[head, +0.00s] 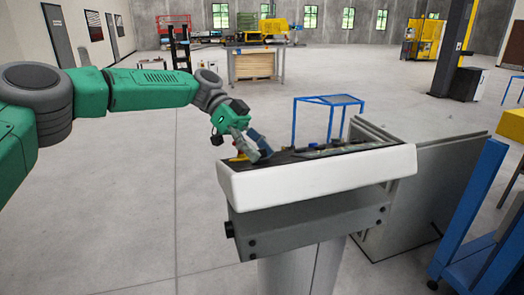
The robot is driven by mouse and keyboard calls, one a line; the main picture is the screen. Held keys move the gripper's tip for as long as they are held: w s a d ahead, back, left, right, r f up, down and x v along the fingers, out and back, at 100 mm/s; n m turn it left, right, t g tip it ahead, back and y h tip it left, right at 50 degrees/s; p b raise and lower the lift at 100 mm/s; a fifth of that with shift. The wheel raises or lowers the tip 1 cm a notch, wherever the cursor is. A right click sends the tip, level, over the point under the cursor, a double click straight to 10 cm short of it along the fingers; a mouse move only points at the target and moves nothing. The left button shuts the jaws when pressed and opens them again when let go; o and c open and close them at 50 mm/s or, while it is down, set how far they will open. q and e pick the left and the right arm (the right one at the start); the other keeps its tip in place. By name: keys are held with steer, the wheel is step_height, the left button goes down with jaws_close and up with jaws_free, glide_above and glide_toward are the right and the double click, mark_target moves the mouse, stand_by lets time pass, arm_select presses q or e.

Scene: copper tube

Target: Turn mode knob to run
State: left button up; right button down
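A control console (315,178) with a white front edge and a dark sloped top stands at the centre right on a grey pedestal. Its top is seen nearly edge-on, so I cannot make out the mode knob or its setting. My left gripper (250,148) is at the left end of the console top, with its fingers low over or against the panel. Something yellow and red (238,157) shows beside the fingers on the panel. I cannot tell whether the fingers are open or shut, or whether they touch a control. My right gripper is not in view.
A large grey cabinet (425,190) stands right behind the console. A blue frame (325,101) is behind it, and a blue stand (475,220) is at the right. The floor left of the console is clear.

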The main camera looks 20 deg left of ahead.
arm_select(q)
steer(key=shift+o, duration=0.3)
steer(key=shift+w+a+f, duration=0.15)
steer(key=shift+a, duration=0.1)
steer(key=shift+a+r, duration=0.2)
steer(key=shift+a, duration=0.1)
steer(key=v, duration=0.5)
steer(key=shift+w+a, duration=0.15)
steer(key=shift+w, duration=0.3)
steer(key=shift+w+a+r, duration=0.15)
steer(key=shift+a+r, duration=0.15)
steer(key=shift+a, duration=0.45)
steer(key=shift+d, duration=0.1)
